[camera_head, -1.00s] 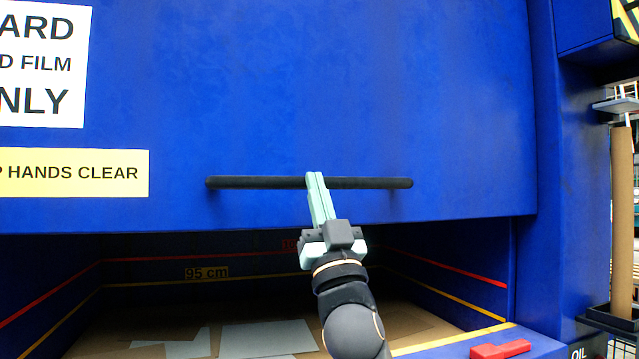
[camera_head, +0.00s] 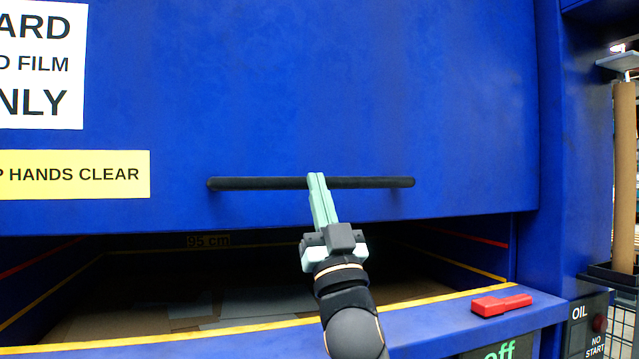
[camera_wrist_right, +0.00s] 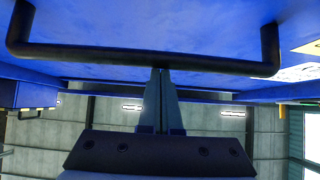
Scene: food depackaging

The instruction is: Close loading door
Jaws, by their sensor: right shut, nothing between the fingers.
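The blue loading door (camera_head: 450,110) is partly lowered, with a dark gap between its bottom edge and the sill. Its black horizontal bar handle (camera_head: 250,184) is near the bottom edge; it also shows in the wrist view (camera_wrist_right: 100,53). My right gripper (camera_head: 317,180) is shut with nothing between its fingers. Its pale green fingertips overlap the middle of the bar in the head view. In the wrist view the tips (camera_wrist_right: 160,74) meet the bar's edge; I cannot tell if they touch. My left gripper is not in view.
The blue sill (camera_head: 420,320) with a yellow line runs below the opening. Flat sheets (camera_head: 265,302) lie inside the dark chamber. A red block-like part (camera_head: 502,304) sits on the sill's right end. A brown post (camera_head: 624,170) stands at the far right.

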